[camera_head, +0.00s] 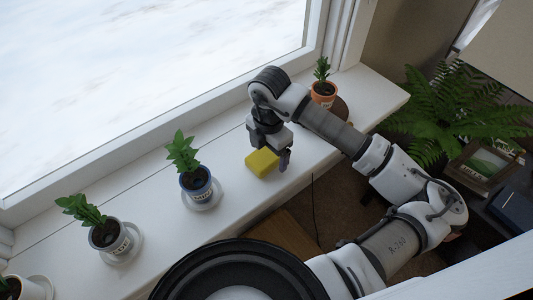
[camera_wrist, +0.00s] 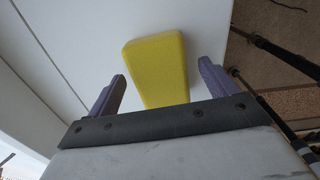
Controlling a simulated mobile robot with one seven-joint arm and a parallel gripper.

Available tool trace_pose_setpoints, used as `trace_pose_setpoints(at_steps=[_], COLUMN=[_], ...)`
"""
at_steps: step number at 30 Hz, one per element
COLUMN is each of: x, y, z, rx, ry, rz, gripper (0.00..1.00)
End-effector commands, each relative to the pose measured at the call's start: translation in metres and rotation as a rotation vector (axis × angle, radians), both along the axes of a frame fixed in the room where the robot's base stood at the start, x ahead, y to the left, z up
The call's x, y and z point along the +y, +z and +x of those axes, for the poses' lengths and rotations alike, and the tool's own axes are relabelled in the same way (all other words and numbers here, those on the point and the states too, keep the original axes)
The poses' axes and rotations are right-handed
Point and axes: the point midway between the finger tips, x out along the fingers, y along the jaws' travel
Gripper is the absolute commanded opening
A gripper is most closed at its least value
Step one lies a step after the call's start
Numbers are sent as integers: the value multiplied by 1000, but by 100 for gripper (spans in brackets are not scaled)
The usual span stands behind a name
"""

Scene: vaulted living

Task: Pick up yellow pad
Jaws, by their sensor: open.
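The yellow pad (camera_head: 261,162) is a small block lying on the white window sill, right of the middle potted plant. In the wrist view the yellow pad (camera_wrist: 158,70) lies ahead of the jaws, its near end between the two purple fingers. My gripper (camera_head: 272,152) is above and beside the pad in the head view and partly covers it. In the wrist view my gripper (camera_wrist: 163,82) is open, with a gap between each finger and the pad. I cannot tell exactly how high the fingers are above the sill.
The white sill (camera_head: 240,207) also holds a blue potted plant (camera_head: 196,184), a white potted plant (camera_head: 110,238) and a terracotta pot (camera_head: 323,92). The window (camera_head: 130,75) runs behind. A fern (camera_head: 455,110) stands at the right. The sill's front edge is near the pad.

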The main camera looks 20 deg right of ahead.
Motion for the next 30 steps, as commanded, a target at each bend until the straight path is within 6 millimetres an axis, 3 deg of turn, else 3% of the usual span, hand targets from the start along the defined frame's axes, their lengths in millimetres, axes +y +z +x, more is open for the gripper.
trace_pose_setpoints(at_steps=[10,21,30], x=[0,0,0], y=[-10,-10,-7], z=[0,0,0], rx=[-1,-1,-2], ry=[1,1,1], rz=[0,0,-1], gripper=[84,38,38])
